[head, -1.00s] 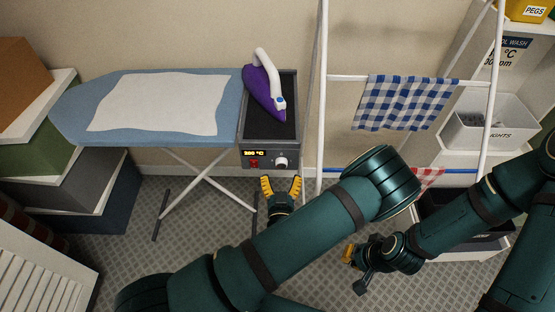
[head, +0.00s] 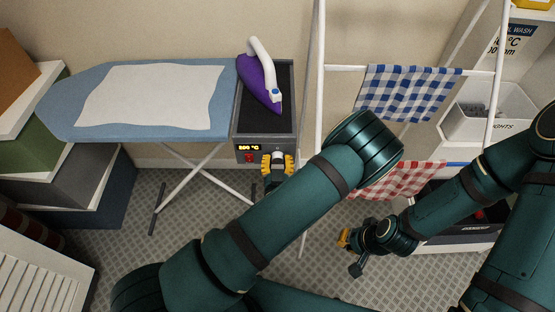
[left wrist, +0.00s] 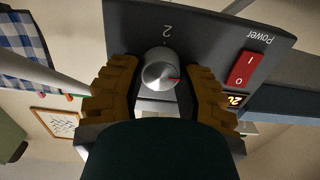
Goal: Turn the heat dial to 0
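The heat dial (left wrist: 160,70) is a round silver knob with a red mark on the grey control panel (left wrist: 200,32). In the left wrist view the panel appears upside down, with a "2" printed beside the dial. My left gripper (left wrist: 162,88) is open, with one yellow finger on each side of the dial. I cannot tell whether either finger touches it. In the head view my left gripper (head: 277,165) is at the panel front and partly covers the dial. My right gripper (head: 345,238) hangs low at the right, seen edge-on.
Beside the dial are a red power switch (left wrist: 244,70) and a lit temperature display (head: 248,147). A purple iron (head: 260,85) rests on the station above. The ironing board (head: 60,105) is left; a white drying rack (head: 316,60) with cloths is right.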

